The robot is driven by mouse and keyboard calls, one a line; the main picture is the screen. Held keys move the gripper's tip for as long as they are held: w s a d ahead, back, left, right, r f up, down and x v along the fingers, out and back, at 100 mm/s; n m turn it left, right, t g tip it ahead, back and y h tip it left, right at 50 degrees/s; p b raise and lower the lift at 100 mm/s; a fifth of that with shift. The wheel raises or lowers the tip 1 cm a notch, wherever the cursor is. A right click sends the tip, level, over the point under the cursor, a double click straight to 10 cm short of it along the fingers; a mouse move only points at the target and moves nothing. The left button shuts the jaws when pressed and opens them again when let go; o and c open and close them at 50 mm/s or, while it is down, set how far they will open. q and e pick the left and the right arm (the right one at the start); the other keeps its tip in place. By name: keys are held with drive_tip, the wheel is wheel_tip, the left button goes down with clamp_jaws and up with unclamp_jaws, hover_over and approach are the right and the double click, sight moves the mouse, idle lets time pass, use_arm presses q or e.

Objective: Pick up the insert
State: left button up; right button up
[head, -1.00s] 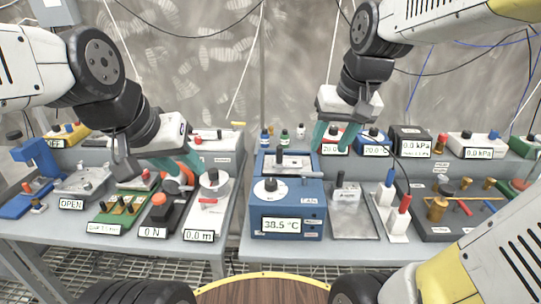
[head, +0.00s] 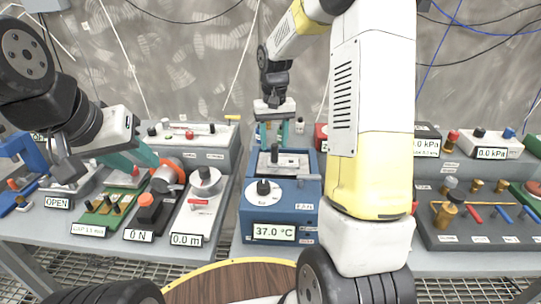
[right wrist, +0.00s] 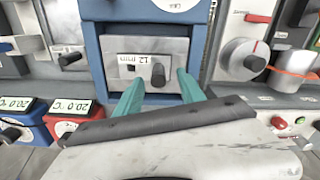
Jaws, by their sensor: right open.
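The insert (head: 281,161) is a grey metal block with a dark upright knob, seated in the top of a blue temperature unit (head: 281,219) whose display reads 37.0 °C. In the right wrist view the insert (right wrist: 137,46) carries a 12 mm label. My right gripper (head: 270,133) is open just behind it; in the wrist view its teal fingers (right wrist: 160,92) lie on either side of the knob, with no contact visible. My left gripper (head: 146,160) is beside an orange-rimmed round part (head: 170,174); whether it grips anything is unclear.
A slider device reading 0.0 m (head: 196,208) stands close left of the blue unit. A dark board with brass fittings (head: 470,225) lies at the right. My right arm hides the bench just right of the unit. Small 20.0 °C units (right wrist: 67,117) show in the wrist view.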

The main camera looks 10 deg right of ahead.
sight(283, 159)
wheel_tip(283, 159, down, 5)
drive_tip(key=shift+d+r, duration=0.1)
drive_tip(key=shift+r, duration=0.1)
drive_tip(key=shift+c, duration=0.3)
clamp_jaws()
idle(1.1)
